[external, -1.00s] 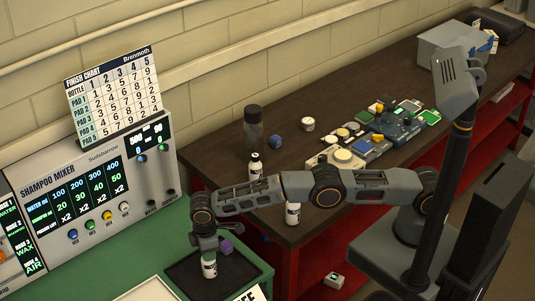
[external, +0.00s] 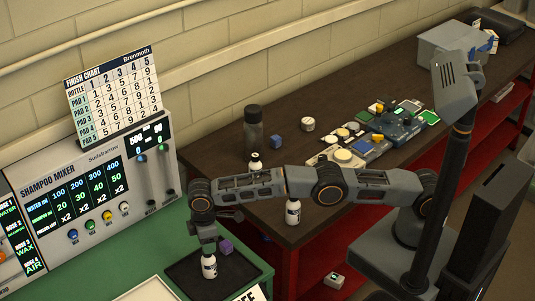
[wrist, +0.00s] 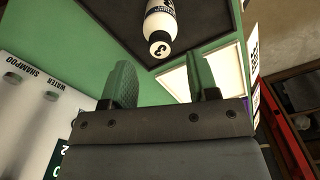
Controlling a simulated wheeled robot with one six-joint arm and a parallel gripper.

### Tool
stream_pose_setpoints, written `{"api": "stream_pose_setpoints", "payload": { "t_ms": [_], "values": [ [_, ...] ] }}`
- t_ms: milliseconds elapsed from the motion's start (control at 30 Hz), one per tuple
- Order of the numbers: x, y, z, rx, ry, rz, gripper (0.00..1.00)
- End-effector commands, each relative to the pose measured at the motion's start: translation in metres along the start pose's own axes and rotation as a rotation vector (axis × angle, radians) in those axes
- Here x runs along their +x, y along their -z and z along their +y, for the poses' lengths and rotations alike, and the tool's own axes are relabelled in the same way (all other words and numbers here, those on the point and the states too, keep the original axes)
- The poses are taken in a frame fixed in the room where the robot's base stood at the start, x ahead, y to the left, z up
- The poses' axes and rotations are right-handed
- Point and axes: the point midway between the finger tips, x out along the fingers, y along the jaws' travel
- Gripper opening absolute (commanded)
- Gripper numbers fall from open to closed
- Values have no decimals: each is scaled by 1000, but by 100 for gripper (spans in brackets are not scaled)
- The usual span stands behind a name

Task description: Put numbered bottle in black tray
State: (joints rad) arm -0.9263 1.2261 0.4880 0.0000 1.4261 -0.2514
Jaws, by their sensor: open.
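A white bottle with a dark label (external: 209,267) stands in the black tray (external: 236,275) on the green bench. In the wrist view its round cap (wrist: 160,49) carries a number that looks like a 3, and the tray (wrist: 120,22) lies behind it. My gripper (external: 207,241) is just above the bottle in the external view. In the wrist view my gripper (wrist: 162,82) has its two fingers spread, with nothing between them. Two similar white bottles, one at the back (external: 255,161) and one at the front edge (external: 293,212), are on the dark table, partly behind my arm.
A dark cylinder (external: 253,128), a blue cube (external: 277,142) and electronics stand on the dark table. The shampoo mixer (external: 90,205) and finish chart (external: 114,90) are at left.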

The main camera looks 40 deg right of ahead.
Motion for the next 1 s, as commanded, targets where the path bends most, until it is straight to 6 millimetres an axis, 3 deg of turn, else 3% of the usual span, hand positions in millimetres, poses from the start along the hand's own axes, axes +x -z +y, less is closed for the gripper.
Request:
{"api": "stream_pose_setpoints", "payload": {
  "t_ms": [300, 500, 767, 867, 1000],
  "values": [
    [-60, 0, 0, 0, 0, 0, 54],
    [-72, 0, 0, 0, 0, 0, 54],
    [-74, 0, 1, 2, 0, 0, 54],
    [-84, -4, 11, 23, -2, 8, 54],
    [-125, -24, 53, 112, -12, 40, 54]
  ]
}}
